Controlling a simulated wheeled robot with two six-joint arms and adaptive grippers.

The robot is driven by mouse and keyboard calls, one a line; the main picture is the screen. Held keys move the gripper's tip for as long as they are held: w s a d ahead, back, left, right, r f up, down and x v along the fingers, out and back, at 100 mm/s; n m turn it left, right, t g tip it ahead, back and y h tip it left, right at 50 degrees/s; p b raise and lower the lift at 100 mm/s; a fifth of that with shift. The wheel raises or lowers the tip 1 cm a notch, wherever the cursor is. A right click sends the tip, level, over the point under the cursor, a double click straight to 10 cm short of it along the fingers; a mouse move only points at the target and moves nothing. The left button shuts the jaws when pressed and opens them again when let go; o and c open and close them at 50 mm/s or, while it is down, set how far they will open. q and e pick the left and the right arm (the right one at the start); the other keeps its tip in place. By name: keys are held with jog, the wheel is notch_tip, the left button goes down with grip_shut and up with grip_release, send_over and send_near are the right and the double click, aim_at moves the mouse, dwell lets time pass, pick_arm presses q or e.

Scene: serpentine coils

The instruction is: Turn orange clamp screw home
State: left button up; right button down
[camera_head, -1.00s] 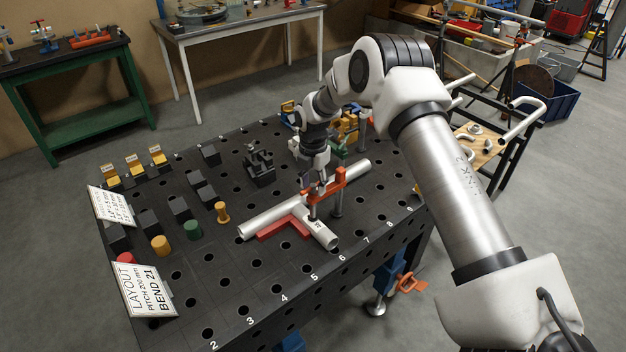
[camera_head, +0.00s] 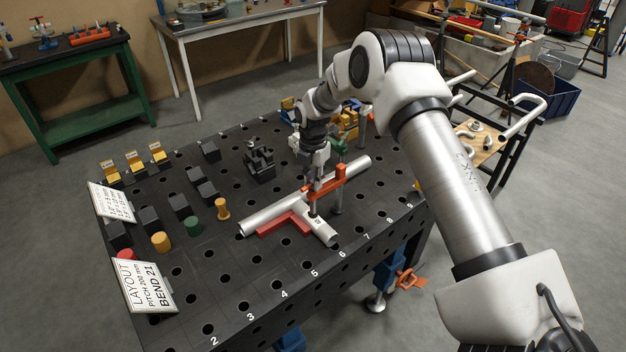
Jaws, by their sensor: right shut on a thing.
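The orange clamp (camera_head: 327,184) stands on a grey post in the black perforated table (camera_head: 225,305). Its arm reaches over a T of silver pipe (camera_head: 262,217). The lower end of its screw (camera_head: 312,208) comes down at the pipe junction; whether it touches the pipe is too small to tell. My right gripper (camera_head: 313,182) points down from above and is shut on the top of the clamp screw, which its fingers hide. A red angle block (camera_head: 284,225) lies against the pipe. My left gripper is not in view.
A black fixture (camera_head: 259,163) stands behind the pipe. Black blocks, a yellow peg (camera_head: 222,209), a green peg (camera_head: 192,227) and a layout sign (camera_head: 146,287) are on the left. Yellow and green parts (camera_head: 347,125) stand behind my wrist. The table's front is clear.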

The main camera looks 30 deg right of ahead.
jog(key=shift+m, duration=0.5)
jog(key=m+b, duration=0.1)
jog(key=m, duration=1.2)
jog(key=shift+m, duration=2.7)
jog(key=c, duration=1.1)
grip_release()
